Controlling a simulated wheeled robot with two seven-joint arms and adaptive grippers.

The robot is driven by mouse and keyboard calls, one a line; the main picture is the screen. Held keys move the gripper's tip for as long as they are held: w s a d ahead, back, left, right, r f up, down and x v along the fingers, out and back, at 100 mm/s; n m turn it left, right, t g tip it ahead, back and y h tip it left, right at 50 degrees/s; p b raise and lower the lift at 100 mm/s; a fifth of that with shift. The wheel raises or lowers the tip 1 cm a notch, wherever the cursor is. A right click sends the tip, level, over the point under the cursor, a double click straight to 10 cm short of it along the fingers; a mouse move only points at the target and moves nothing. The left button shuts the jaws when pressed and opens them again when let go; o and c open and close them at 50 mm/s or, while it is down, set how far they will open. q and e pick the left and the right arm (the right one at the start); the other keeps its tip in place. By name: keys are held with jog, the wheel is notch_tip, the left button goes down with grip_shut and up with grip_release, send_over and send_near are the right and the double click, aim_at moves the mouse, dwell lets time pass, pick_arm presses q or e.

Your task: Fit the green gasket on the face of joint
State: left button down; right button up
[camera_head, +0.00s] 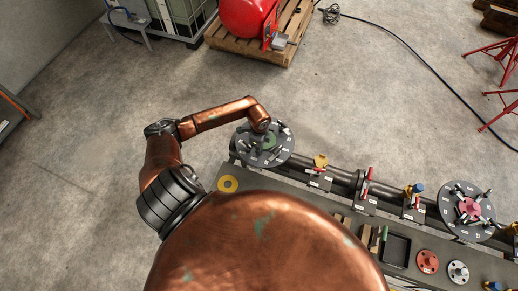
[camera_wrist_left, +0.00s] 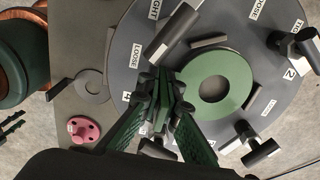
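The green gasket (camera_wrist_left: 238,88) is a flat ring at the middle of the round dark grey joint face (camera_wrist_left: 130,42). It also shows small in the head view (camera_head: 269,138), partly behind my wrist. In the left wrist view, the ribbed fingers of my left gripper (camera_wrist_left: 157,97) come together at the gasket's left edge and appear closed on it there. The fingertips hide the contact, and I cannot tell whether the ring lies fully flat on the face. Dark swing clamps (camera_wrist_left: 172,34) stand around the gasket beside LOOSE and TIGHT labels.
A long pipe with valves (camera_head: 365,190) runs right from the joint to another disc with a pink centre (camera_head: 470,207). A black tray (camera_head: 397,249) and a red flange (camera_head: 427,262) lie at lower right. Open floor lies left.

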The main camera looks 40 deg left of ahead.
pick_arm(q)
jog(key=shift+f, duration=0.3)
jog(key=c, duration=2.1)
grip_release()
jog(key=shift+r, duration=0.15)
jog(key=shift+r, duration=0.3)
notch_tip(320, 180, up, 11)
jog(key=shift+r, duration=0.1)
